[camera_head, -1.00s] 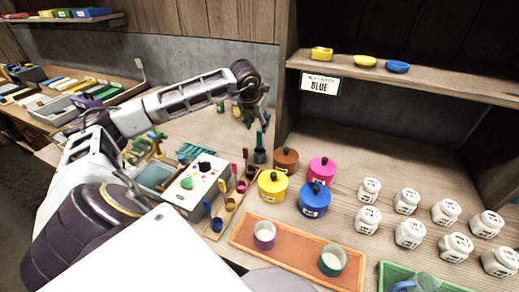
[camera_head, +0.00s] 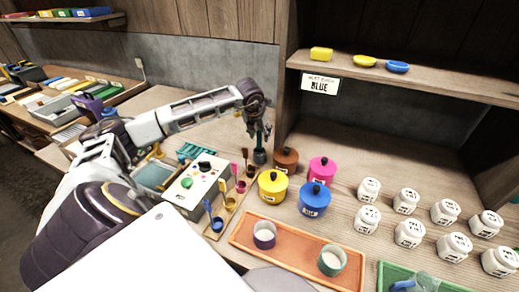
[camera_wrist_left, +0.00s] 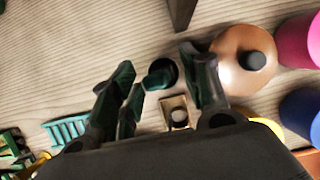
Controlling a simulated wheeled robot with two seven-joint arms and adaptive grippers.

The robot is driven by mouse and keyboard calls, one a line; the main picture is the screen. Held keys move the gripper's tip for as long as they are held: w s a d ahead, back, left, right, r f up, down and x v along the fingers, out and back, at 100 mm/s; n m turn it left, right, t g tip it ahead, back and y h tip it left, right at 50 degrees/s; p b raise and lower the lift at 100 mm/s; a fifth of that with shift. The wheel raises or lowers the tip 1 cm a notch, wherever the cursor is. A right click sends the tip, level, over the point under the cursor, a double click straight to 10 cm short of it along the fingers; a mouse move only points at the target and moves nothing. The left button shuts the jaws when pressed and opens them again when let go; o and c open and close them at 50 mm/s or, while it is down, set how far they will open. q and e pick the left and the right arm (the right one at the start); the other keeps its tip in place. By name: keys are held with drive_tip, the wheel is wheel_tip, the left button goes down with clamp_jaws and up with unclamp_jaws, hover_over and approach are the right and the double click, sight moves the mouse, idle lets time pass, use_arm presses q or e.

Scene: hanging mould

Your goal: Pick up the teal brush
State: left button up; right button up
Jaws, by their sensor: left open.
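My left gripper (camera_head: 256,128) is right above the cup and partly hides the brush in the head view. In the left wrist view the brush (camera_wrist_left: 158,75) shows from above in the gap between the open fingers of the left gripper (camera_wrist_left: 158,62). No contact with the brush is visible. My right gripper is not in view.
The brown lidded pot (camera_head: 286,160) stands close beside the dark cup, with pink, blue and yellow pots nearby. A white control box (camera_head: 196,186) and other brushes in cups stand in front left. A shelf (camera_head: 420,76) overhangs at the right.

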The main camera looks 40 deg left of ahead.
sight(261, 138)
use_arm(q)
drive_tip(key=shift+w+a+f, duration=0.1)
drive_tip(key=shift+w+f, duration=0.05)
drive_tip(key=shift+f, duration=0.45)
drive_tip(key=x, duration=0.2)
drive_tip(key=shift+a+f, duration=0.15)
drive_tip(key=shift+f, duration=0.25)
drive_tip(key=shift+w+a+f+p, duration=0.1)
drive_tip(key=shift+w+f+p, duration=0.2)
drive_tip(key=shift+f, duration=0.15)
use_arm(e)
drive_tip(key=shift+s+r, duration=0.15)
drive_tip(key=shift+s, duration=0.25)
use_arm(q)
drive_tip(key=shift+c, duration=0.3)
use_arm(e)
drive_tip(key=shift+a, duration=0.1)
use_arm(q)
drive_tip(key=c, duration=0.5)
clamp_jaws()
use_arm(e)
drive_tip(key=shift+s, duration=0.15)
